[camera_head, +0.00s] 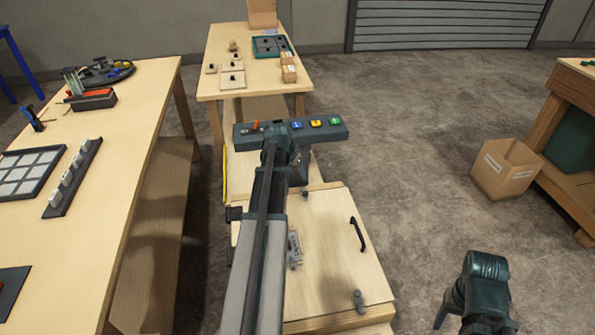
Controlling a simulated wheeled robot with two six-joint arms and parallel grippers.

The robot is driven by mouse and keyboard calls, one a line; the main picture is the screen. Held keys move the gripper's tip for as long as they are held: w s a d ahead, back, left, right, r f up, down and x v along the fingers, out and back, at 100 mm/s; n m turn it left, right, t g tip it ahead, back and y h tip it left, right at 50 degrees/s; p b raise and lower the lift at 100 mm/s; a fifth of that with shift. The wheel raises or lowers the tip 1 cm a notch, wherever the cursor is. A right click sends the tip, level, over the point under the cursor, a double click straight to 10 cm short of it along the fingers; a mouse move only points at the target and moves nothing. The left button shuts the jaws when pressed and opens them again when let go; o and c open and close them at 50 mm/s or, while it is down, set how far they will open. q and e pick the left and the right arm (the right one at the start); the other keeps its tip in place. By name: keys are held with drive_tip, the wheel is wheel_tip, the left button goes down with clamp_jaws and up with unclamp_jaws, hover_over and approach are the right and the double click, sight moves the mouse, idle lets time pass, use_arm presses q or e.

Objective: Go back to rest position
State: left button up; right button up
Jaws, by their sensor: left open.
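My left arm reaches forward up the middle of the head view. Its gripper (284,149) is at the near edge of a dark console (338,131) and covers part of it. The gripper is open, and its fingertips are largely hidden behind my own wrist. I cannot tell whether it touches the console. The console has blue, yellow and green buttons and a small orange part at its left. My right arm shows only as a dark joint at the bottom right, and its gripper is not visible.
A wooden cabinet with a panel (335,250) and black handle (357,234) lies beneath my left arm. A long workbench (120,170) stands at left, another table (220,60) behind. A cardboard box (505,168) sits on the floor at right. Open floor lies between.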

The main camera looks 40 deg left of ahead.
idle(0.4)
use_arm(q)
drive_tip(key=s+d+m+g+h, duration=0.1)
drive_tip(key=d+m+g, duration=0.2)
drive_tip(key=d, duration=2.6)
drive_tip(key=s+d+m+g+y, duration=0.1)
drive_tip(key=s+d, duration=0.6)
drive_tip(key=d, duration=0.2)
drive_tip(key=s+d+m+g+p, duration=0.1)
drive_tip(key=s+d, duration=0.5)
drive_tip(key=d, duration=0.4)
drive_tip(key=shift+s+d+y+p, duration=0.25)
drive_tip(key=shift+s+y+p, duration=0.05)
drive_tip(key=shift+s+y, duration=0.1)
